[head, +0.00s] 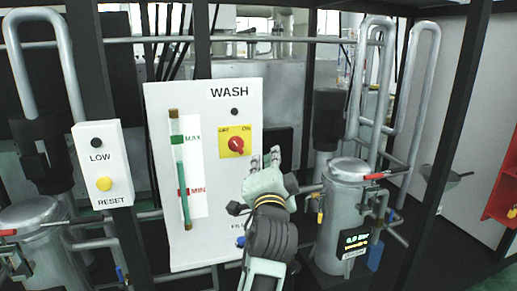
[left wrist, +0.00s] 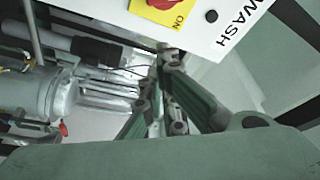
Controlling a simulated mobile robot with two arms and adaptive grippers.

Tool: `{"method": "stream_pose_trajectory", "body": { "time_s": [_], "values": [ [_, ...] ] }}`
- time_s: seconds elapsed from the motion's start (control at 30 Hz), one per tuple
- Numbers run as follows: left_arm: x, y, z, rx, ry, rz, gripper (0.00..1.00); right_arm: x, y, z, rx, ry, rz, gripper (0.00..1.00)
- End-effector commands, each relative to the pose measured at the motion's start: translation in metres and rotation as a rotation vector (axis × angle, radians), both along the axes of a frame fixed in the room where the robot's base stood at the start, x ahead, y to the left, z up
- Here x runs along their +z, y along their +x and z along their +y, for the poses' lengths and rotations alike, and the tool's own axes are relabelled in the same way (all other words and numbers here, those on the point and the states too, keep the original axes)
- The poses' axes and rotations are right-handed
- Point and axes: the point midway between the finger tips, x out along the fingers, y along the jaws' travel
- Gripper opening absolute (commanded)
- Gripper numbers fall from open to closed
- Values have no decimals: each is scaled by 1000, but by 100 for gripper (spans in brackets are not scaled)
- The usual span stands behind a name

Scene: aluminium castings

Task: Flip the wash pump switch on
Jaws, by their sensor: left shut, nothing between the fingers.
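The wash pump switch is a red rotary knob (head: 236,145) on a yellow plate (head: 225,152) marked OFF at left and ON at right. I cannot tell clearly which mark the knob points to. It sits on the white WASH panel (head: 222,205). My left gripper (head: 265,161) is shut and empty, right of and slightly below the switch, apart from it, near the panel's right edge. In the left wrist view, the gripper's fingertips (left wrist: 170,56) are below the yellow plate (left wrist: 162,13), and the knob (left wrist: 158,3) is cut by the top edge. My right gripper is not seen.
A green sight tube (head: 182,170) with MAX and MIN marks stands on the panel's left part. A white LOW/RESET box (head: 103,165) hangs further left. A metal filter vessel (head: 345,215) with pipes stands close to the right of my left arm. Dark frame posts flank the panel.

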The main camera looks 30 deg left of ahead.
Motion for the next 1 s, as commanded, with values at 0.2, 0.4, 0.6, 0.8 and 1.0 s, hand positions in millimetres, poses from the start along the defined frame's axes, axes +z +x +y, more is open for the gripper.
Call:
{"method": "stream_pose_trajectory", "body": {
  "time_s": [0.2, 0.4, 0.6, 0.8, 1.0],
  "values": [
    [6, 16, 10, 0, 2, -1, 0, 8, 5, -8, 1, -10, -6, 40],
    [14, 50, 32, 0, 2, 1, 0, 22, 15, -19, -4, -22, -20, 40],
    [20, 85, 54, 0, 0, 1, 0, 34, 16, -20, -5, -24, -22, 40],
    [3, 64, 70, 0, 0, 1, 0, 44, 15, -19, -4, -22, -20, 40],
    [-3, 57, 75, -2, 0, 0, 0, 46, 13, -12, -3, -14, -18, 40]
  ]
}}
